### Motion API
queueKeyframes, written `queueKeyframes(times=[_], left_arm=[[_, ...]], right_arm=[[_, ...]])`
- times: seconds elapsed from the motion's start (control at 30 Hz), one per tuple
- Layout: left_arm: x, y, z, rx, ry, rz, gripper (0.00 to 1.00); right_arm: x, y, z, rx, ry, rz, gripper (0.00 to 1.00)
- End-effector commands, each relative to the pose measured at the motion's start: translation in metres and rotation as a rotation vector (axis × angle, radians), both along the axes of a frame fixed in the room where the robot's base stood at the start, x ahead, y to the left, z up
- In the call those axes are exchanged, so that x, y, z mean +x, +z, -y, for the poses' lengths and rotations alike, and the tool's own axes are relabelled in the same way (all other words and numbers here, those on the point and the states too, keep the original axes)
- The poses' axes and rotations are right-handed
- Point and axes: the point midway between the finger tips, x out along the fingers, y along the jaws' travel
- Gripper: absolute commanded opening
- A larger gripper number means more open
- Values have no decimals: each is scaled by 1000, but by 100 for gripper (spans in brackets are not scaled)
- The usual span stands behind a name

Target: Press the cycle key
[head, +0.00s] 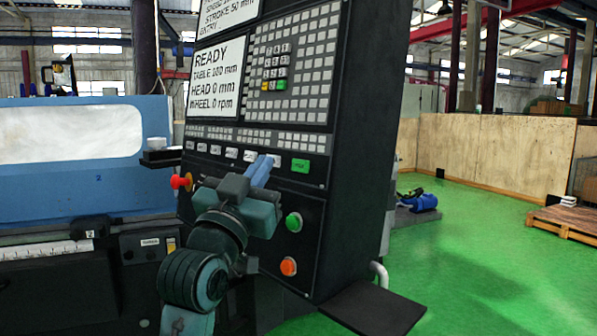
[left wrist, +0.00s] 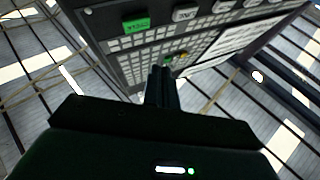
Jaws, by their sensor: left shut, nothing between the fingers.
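The control panel (head: 262,120) of the grinder stands in the middle of the head view. A green rectangular key (head: 300,165) sits at the right end of a row of white keys; its lettering is too small to read, so I cannot confirm it is the cycle key. The green key also shows at the top of the left wrist view (left wrist: 136,25). My left gripper (head: 266,163) is shut and empty, in front of the panel, just left of the green key in the head view. Its fingertips show in the left wrist view (left wrist: 161,70). I cannot tell whether they touch the panel.
A red emergency knob (head: 180,181) is left of my left gripper. A green round button (head: 293,222) and an orange one (head: 288,266) are below the key row. A screen (head: 214,77) and keypad are above. A dark shelf (head: 372,312) juts out at lower right.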

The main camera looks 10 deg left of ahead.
Motion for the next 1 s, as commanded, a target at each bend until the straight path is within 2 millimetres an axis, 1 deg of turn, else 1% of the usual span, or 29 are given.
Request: queueKeyframes(times=[0.03, 0.1, 0.2, 0.4, 1.0], left_arm=[[6, -3, 5, -1, -3, -1, 0], [14, -5, 10, 0, -2, 0, 0], [23, -4, 16, 1, -1, -1, 0], [34, -7, 23, 0, -1, 0, 0], [36, -8, 25, 1, 0, 0, 0]], right_arm=[[0, -4, 0, 3, -2, 1, 36], [1, -5, 0, 9, -4, 2, 36], [1, 0, 0, 11, -6, 3, 36], [1, 2, 0, 13, -8, 7, 36], [1, 2, 0, 11, -7, 6, 36]])
